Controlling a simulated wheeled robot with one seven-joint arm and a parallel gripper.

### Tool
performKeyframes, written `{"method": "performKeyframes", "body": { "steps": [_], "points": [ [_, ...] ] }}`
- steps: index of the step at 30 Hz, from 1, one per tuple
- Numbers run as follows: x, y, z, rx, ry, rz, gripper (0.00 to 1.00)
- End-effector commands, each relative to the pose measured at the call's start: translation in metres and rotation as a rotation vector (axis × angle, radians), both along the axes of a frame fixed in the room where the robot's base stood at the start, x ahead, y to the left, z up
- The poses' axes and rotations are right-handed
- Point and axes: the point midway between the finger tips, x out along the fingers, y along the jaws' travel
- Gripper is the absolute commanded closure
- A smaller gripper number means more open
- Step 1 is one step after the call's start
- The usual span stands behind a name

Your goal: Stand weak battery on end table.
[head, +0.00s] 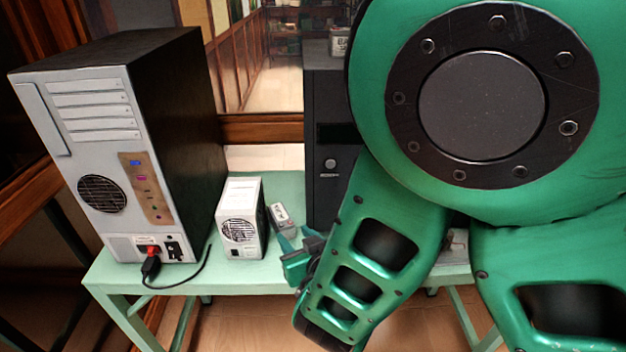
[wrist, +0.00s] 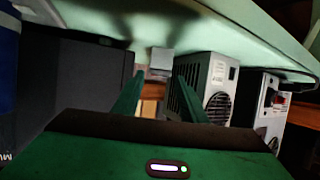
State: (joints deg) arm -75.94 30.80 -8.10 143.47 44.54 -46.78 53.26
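A small grey block (head: 280,213) with a pale label on top stands on the green end table (head: 180,280), between the white fan unit and the dark cabinet. It looks like the weak battery, but I cannot read its label. In the wrist view, which is upside down, the block (wrist: 161,61) shows just beyond and between my fingertips. My gripper (head: 298,240) is open, its fingers in front of the block in the head view. In the wrist view my gripper (wrist: 159,78) has nothing visibly clamped. Contact with the block cannot be told.
The white fan unit (head: 240,220) stands close left of the block, and in the wrist view it (wrist: 208,85) is beside one finger. A large computer tower (head: 110,150) with a black cable (head: 185,280) is further left. A dark cabinet (head: 325,150) stands close on the right.

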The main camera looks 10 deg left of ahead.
Motion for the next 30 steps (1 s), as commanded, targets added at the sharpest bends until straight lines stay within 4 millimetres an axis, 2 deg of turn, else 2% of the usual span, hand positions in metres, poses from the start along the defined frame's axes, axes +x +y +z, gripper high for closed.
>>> {"method": "performKeyframes", "body": {
  "steps": [6, 14, 24, 30],
  "points": [
    [0.025, 0.018, -0.012, 0.001, 0.000, -0.001, 0.61],
    [0.037, 0.029, -0.020, 0.000, -0.001, 0.002, 0.61],
    [0.068, 0.051, -0.038, 0.000, -0.001, 0.003, 0.61],
    [0.072, 0.054, -0.039, 0.001, -0.002, 0.004, 0.61]
  ]
}}
